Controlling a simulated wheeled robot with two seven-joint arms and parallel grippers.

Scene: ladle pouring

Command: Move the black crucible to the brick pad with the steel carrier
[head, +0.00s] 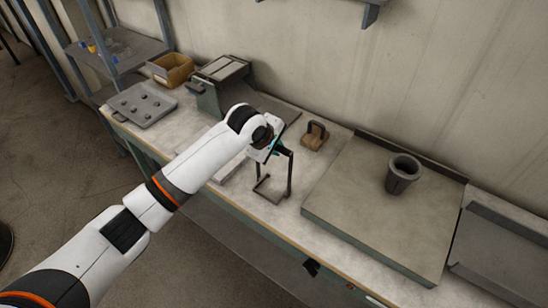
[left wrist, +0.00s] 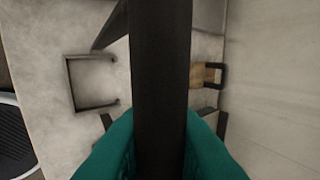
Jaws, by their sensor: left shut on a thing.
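The black crucible (head: 403,172) stands upright, open end up, on a large grey slab (head: 345,220) at the right in the head view. My left gripper (head: 276,147) is shut on the dark steel carrier (head: 289,175), left of the crucible and apart from it. The carrier's open fork hangs low near the bench's front edge. In the left wrist view, the carrier's dark bar (left wrist: 160,60) runs between my teal fingers (left wrist: 160,145), with the fork (left wrist: 70,85) at left. A pale flat slab (head: 232,168) is partly hidden behind my arm; I cannot tell if it is the brick pad.
A wooden block with a dark handle (head: 314,136) lies behind the carrier. A grey machine (head: 222,85), a tray with several knobs (head: 142,105) and a wooden box (head: 170,70) are at the bench's left. A grey metal tray (head: 495,255) is at far right.

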